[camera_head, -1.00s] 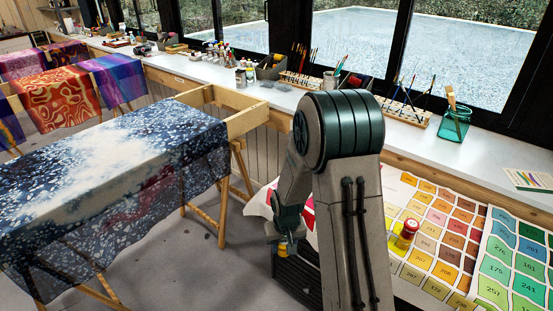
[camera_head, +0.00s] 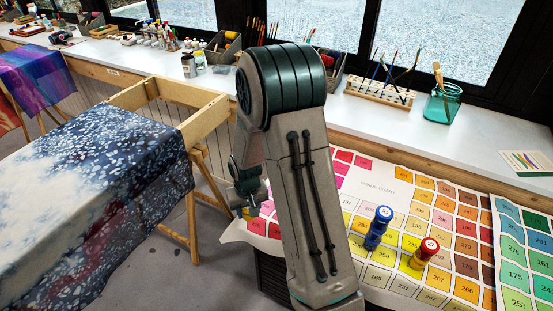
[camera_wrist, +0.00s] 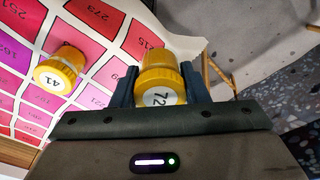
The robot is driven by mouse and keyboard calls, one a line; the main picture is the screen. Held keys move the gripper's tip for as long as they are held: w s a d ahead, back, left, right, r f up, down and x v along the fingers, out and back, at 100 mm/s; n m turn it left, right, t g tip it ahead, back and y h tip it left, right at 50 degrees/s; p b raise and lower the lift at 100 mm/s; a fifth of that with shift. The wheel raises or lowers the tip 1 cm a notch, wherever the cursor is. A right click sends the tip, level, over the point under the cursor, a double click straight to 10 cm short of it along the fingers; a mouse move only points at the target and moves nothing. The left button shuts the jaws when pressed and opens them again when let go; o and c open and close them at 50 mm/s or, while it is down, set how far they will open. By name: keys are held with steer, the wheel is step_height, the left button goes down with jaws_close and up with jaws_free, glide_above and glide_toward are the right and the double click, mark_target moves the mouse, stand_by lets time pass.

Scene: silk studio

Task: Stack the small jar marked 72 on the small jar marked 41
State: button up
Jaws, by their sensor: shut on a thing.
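My gripper (camera_wrist: 160,88) is shut on a yellow jar marked 72 (camera_wrist: 160,72), with one finger on each side of it. The yellow jar marked 41 (camera_wrist: 60,72) stands on the colour chart to the left of my gripper in the wrist view, apart from the held jar. In the head view my gripper (camera_head: 250,207) is small and partly hidden, at the left edge of the chart. I cannot make out the jar marked 41 there; my arm covers part of the chart.
The colour chart (camera_head: 381,188) covers the table. A blue jar (camera_head: 377,228) and a red jar (camera_head: 424,253) stand on it, right of my arm. A wooden frame with dyed cloth (camera_head: 95,195) stands at the left. A sill with brushes (camera_head: 395,75) runs behind.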

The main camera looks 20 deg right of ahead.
steer(key=d+r+m+p, duration=0.2)
steer(key=d+r+m, duration=0.6)
steer(key=d, duration=0.5)
steer(key=shift+n+h, duration=0.4)
steer(key=shift+s+f+b, duration=0.15)
steer(key=shift+f+b, duration=1.7)
steer(key=shift+f, duration=0.8)
steer(key=shift+f+b, duration=0.5)
steer(key=shift+f, duration=0.05)
steer(key=o, duration=1.1)
steer(key=shift+r, duration=0.1)
